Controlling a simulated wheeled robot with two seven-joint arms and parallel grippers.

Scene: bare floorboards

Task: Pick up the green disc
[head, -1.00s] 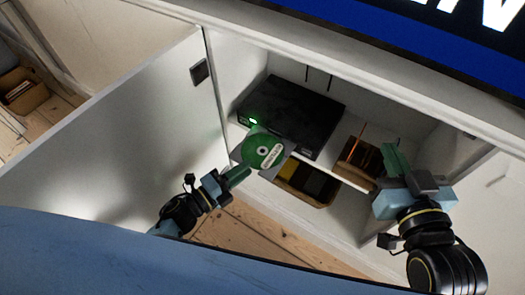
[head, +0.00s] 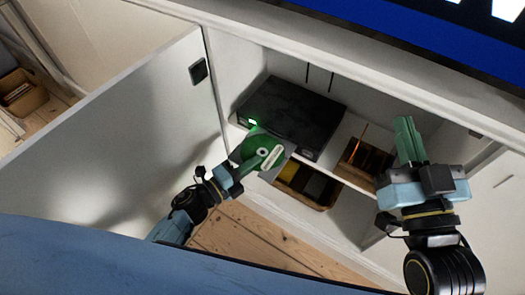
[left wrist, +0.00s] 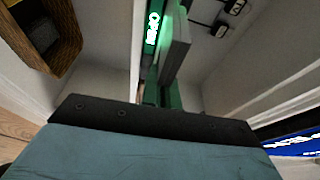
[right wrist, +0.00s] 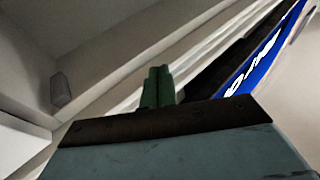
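The green disc (head: 256,147) with a white label lies on a grey tray (head: 281,165) that juts out of the black player (head: 290,112). My left gripper (head: 250,168) reaches over the disc's near side; contact cannot be made out. In the left wrist view its green fingers (left wrist: 163,88) point at the grey tray (left wrist: 177,48) and a lit green display (left wrist: 153,28). Whether they grip anything is unclear. My right gripper (head: 407,140) is at the cabinet's right side, away from the disc, its fingers (right wrist: 157,87) together and empty.
The player stands on a white cabinet shelf (head: 346,158). A wooden box (head: 362,161) is to its right, and a tan basket (head: 308,188) sits below. The open white door (head: 110,130) bounds the left. A blue-and-black screen (head: 420,38) is above.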

